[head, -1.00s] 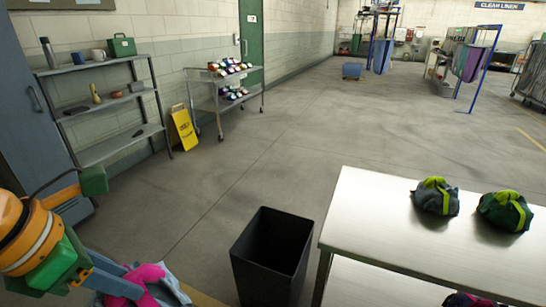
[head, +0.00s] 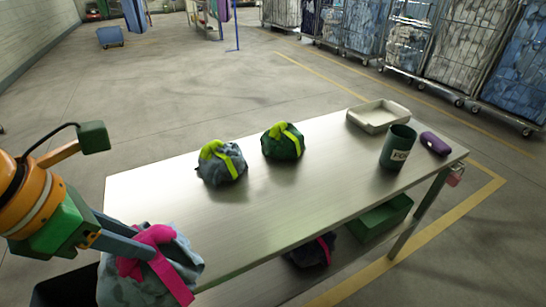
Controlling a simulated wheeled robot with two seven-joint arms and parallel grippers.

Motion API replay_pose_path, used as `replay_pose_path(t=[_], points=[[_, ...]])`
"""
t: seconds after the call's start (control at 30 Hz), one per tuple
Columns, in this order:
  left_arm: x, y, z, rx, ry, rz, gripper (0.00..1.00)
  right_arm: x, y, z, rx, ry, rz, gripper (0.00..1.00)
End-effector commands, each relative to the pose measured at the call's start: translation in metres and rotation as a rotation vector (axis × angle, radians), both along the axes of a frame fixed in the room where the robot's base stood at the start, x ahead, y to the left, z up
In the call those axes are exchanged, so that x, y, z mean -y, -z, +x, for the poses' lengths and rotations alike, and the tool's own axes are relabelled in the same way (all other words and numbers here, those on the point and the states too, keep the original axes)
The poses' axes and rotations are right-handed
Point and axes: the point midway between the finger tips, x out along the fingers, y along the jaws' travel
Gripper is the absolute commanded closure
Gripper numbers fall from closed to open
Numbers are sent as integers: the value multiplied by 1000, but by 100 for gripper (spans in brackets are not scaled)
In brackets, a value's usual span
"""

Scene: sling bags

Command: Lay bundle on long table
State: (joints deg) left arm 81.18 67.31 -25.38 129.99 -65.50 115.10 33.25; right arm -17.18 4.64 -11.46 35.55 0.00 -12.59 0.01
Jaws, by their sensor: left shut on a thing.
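My left gripper (head: 140,244) is shut on a grey-blue cloth bundle (head: 180,262) with a pink strap and knot. It holds the bundle at the lower left, in front of the near left part of the long steel table (head: 290,195). Whether the bundle touches the table cannot be told. On the tabletop sit a grey bundle with a yellow-green strap (head: 222,166) and a dark green bundle with a yellow-green strap (head: 283,144). My right gripper is not in view.
A cream tray (head: 378,116), a dark green cup (head: 397,148) and a purple case (head: 435,143) stand at the table's right end. A green box (head: 378,219) and a dark bundle (head: 312,251) are beneath. The front middle of the tabletop is clear.

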Motion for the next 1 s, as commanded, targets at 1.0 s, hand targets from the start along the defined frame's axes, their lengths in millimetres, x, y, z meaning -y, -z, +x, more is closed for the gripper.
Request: replay_pose_path(t=[1.0], points=[[-49, 129, 130, -2, 1, 2, 100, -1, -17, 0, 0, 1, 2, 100]])
